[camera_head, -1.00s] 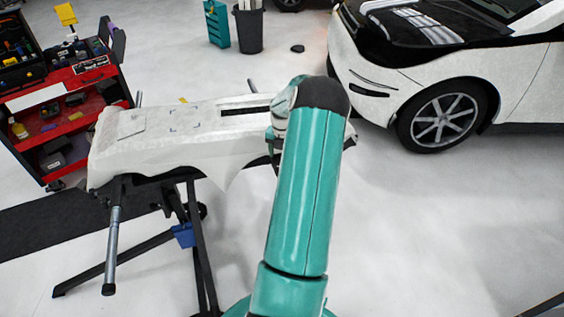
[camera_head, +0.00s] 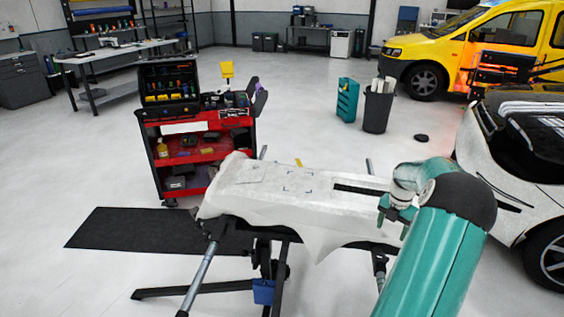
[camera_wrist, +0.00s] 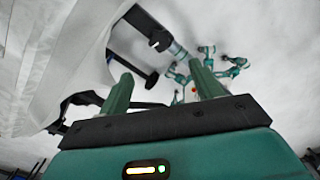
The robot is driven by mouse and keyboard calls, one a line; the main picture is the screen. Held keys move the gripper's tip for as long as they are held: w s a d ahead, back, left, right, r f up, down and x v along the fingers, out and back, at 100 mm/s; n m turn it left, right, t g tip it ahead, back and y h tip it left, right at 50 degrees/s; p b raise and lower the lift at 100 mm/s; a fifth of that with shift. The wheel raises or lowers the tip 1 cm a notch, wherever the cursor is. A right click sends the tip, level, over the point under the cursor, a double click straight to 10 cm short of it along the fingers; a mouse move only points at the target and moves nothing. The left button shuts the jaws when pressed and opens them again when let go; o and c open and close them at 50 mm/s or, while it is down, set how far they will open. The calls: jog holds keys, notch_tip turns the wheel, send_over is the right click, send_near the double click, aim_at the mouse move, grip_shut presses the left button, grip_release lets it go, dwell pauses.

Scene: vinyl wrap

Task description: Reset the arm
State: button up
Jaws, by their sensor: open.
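My teal arm (camera_head: 436,255) rises from the lower right in the head view and bends at a dark joint. Its far end, near the right end of the white-covered stand (camera_head: 240,202), is mostly hidden behind the arm itself. In the wrist view my gripper (camera_wrist: 163,88) shows two green fingers spread apart with nothing between them. White covering (camera_wrist: 55,60) and the stand's dark frame are beyond the fingers on the left, with teal robot legs on the floor at upper right.
A red tool cart (camera_head: 205,150) stands behind the stand at left. A black mat (camera_head: 150,230) lies on the floor. A white car (camera_head: 500,165) is close on the right. A dark bin (camera_head: 377,110) and teal case (camera_head: 347,100) stand behind. Open floor lies at left.

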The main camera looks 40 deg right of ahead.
jog(key=w+a+r+m+h, duration=0.1)
jog(key=w+a+r+m, duration=0.1)
jog(key=w+a+r, duration=0.4)
jog(key=w+a+r+m+h, duration=0.1)
jog(key=w+a+r+m, duration=0.1)
jog(key=w+a+r, duration=0.5)
jog(key=a+r+m+t, duration=0.1)
jog(key=a+r+m, duration=0.15)
jog(key=a, duration=0.65)
jog(key=a+r+m, duration=0.2)
jog(key=a+r, duration=0.2)
jog(key=a, duration=0.5)
jog(key=s+a+r+m+t, duration=0.1)
jog(key=s+a+m, duration=0.2)
jog(key=a, duration=0.6)
jog(key=s+a+r+m+t+y, duration=0.1)
jog(key=s+a+m, duration=0.3)
jog(key=a, duration=0.5)
jog(key=s+a+r+m+t+y, duration=0.1)
jog(key=s+a+m+t, duration=0.1)
jog(key=s+a, duration=0.4)
jog(key=a+m, duration=0.1)
jog(key=a, duration=0.2)
jog(key=shift+s+t, duration=0.25)
jog(key=shift+t, duration=0.05)
jog(key=shift+d+m, duration=0.1)
jog(key=shift+m, duration=0.15)
jog(key=c, duration=0.6)
jog(key=shift+d, duration=0.1)
jog(key=shift+c, duration=0.2)
